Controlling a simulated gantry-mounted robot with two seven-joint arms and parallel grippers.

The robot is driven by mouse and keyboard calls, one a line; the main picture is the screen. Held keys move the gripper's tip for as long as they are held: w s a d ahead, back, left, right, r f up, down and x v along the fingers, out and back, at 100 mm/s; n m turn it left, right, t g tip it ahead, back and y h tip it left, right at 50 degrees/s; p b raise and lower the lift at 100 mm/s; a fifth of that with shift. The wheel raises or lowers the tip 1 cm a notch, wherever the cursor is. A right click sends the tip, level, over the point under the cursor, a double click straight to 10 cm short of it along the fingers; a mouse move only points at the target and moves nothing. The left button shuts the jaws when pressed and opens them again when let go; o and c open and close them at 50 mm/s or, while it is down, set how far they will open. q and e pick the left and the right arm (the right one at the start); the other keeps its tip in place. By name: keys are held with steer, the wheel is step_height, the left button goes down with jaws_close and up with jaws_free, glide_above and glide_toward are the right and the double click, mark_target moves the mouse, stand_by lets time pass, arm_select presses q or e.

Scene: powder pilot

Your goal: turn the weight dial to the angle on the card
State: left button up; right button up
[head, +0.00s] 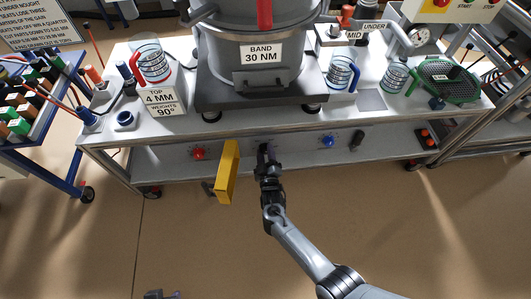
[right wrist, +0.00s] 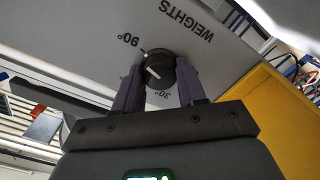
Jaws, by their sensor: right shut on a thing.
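The card (head: 163,102) on the bench top reads "TOP 4 MM, WEIGHTS 90°". The weight dial (right wrist: 160,70) is a black knob with a white mark, on a grey panel lettered WEIGHTS, with 90° and 30° labels. The white mark shows on the knob's lower left face, apart from the tick by 90°; its exact angle is hard to read. My right gripper (head: 264,150) is at the front panel and its purple fingers (right wrist: 156,92) are shut on the dial from both sides. A dark piece at the head view's bottom edge looks like my left gripper (head: 161,295); its fingers cannot be made out.
A yellow plate (head: 228,172) juts from the panel just left of my right gripper. A red knob (head: 198,153), a blue knob (head: 327,141) and a black switch (head: 357,140) sit along the panel (head: 295,146). The floor in front is clear.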

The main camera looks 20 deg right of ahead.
steer(key=o, duration=1)
steer(key=shift+o, duration=0.2)
steer(key=shift+s, duration=0.1)
steer(key=shift+s+a+p, duration=0.1)
steer(key=shift+s+p, duration=0.1)
steer(key=shift+p, duration=0.1)
steer(key=p+v, duration=0.4)
steer(key=v, duration=0.6)
steer(key=shift+s+p, duration=0.15)
steer(key=shift+p, duration=0.15)
